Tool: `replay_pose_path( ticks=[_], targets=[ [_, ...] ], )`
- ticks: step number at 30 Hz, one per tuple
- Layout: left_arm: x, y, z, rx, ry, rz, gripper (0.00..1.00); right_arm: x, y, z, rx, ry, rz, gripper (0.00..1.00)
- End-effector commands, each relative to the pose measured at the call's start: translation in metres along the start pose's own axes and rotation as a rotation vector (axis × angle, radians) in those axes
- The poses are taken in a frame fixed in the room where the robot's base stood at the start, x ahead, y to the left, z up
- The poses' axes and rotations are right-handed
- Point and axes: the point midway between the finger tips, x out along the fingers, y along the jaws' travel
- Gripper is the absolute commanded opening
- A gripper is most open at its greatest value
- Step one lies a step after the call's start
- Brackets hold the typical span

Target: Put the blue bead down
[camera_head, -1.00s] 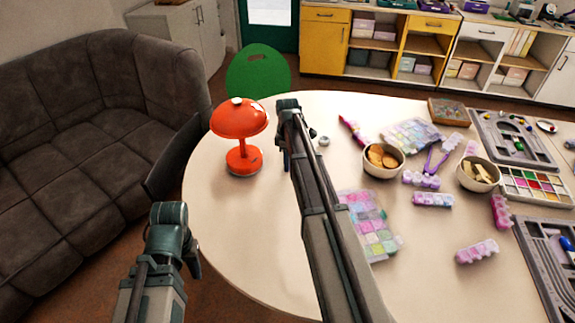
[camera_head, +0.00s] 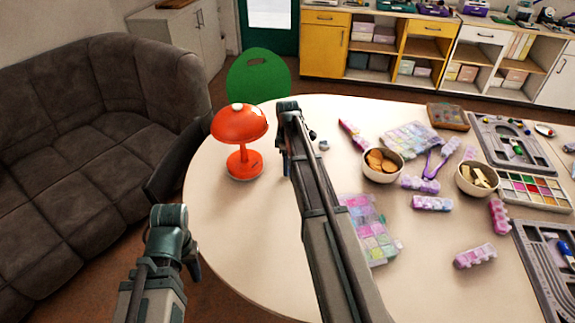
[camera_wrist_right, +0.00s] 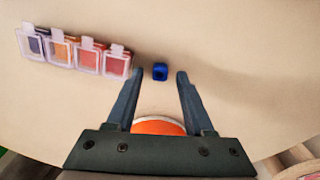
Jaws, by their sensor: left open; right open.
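The blue bead (camera_wrist_right: 160,72) is a small dark blue piece with a hole, lying on the pale table (camera_wrist_right: 235,50). In the right wrist view it is just beyond and between the tips of my right gripper (camera_wrist_right: 154,76), with a gap on both sides. The right gripper is open and empty. In the head view the right gripper (camera_head: 286,165) points down beside the orange lamp, and I cannot make out the bead there. My left gripper (camera_head: 191,262) hangs off the table's left edge; its fingers are partly hidden, and I see nothing held in it.
The orange lamp (camera_head: 240,125) stands left of my right gripper. A lidded bead strip (camera_wrist_right: 75,52) lies left of the bead. An orange round thing (camera_wrist_right: 158,127) shows between the fingers, partly hidden. Bowls (camera_head: 381,165), cases and grey trays (camera_head: 512,146) fill the table's right side.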

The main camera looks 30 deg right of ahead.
Motion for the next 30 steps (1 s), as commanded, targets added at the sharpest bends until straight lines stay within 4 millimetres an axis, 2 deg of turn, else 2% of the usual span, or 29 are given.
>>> replay_pose_path(
  ticks=[1,18,24,30],
  targets=[
    [-0.011,-0.001,0.001,0.0,0.0,0.0,0.56,-0.011,0.0,0.0,0.0,0.0,0.0,0.53],
    [-0.095,-0.009,0.006,-0.001,0.0,0.0,0.56,-0.096,0.0,0.0,0.0,0.0,0.0,0.53],
    [-0.108,-0.01,0.006,-0.001,0.0,0.0,0.56,-0.109,0.0,0.0,0.0,0.0,0.0,0.53],
    [-0.108,-0.01,0.006,-0.001,0.0,0.0,0.56,-0.108,0.0,0.0,0.0,0.0,0.0,0.53]
  ],
)
